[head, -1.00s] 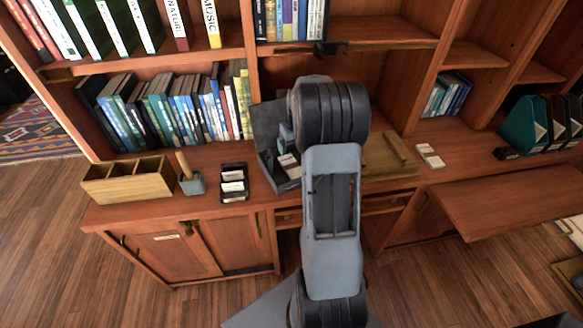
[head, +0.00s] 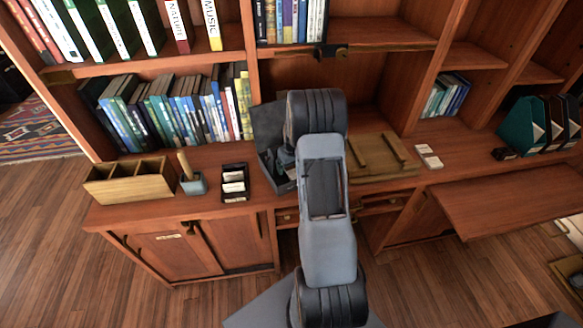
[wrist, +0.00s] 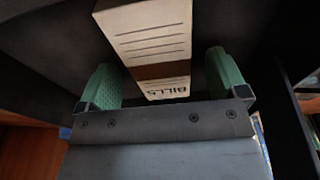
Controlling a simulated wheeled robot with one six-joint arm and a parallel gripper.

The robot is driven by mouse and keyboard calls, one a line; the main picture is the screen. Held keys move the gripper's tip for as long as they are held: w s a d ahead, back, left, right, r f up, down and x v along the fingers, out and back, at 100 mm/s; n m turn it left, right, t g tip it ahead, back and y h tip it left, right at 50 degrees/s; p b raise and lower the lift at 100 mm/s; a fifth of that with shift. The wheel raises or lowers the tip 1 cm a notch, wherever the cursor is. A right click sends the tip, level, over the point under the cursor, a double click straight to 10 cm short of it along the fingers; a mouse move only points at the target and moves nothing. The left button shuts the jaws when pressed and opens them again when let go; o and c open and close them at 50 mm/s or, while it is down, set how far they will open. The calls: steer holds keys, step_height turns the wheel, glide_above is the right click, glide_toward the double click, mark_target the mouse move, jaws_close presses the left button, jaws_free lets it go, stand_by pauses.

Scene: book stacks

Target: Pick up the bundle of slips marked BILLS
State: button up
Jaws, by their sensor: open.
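The bundle of slips marked BILLS (wrist: 150,45) shows in the wrist view as a pale block with dark lines, a brown band and the word BILLS at its near end. My gripper (wrist: 163,80) is open, with one green finger on each side of the bundle's near end. I cannot tell whether the fingers touch it. In the head view my arm hides the bundle and most of my gripper (head: 284,156). An open dark grey box (head: 270,122) stands on the counter there, partly hidden by my arm; the bundle seems to be inside it.
Left of the box are a black tray with white slips (head: 234,190), a small pot with a wooden handle (head: 193,184) and a wooden divided box (head: 128,182). Right of my arm lie a wooden board (head: 382,160) and white slips (head: 428,155). Shelves of books stand behind.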

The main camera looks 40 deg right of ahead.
steer(key=c, duration=1)
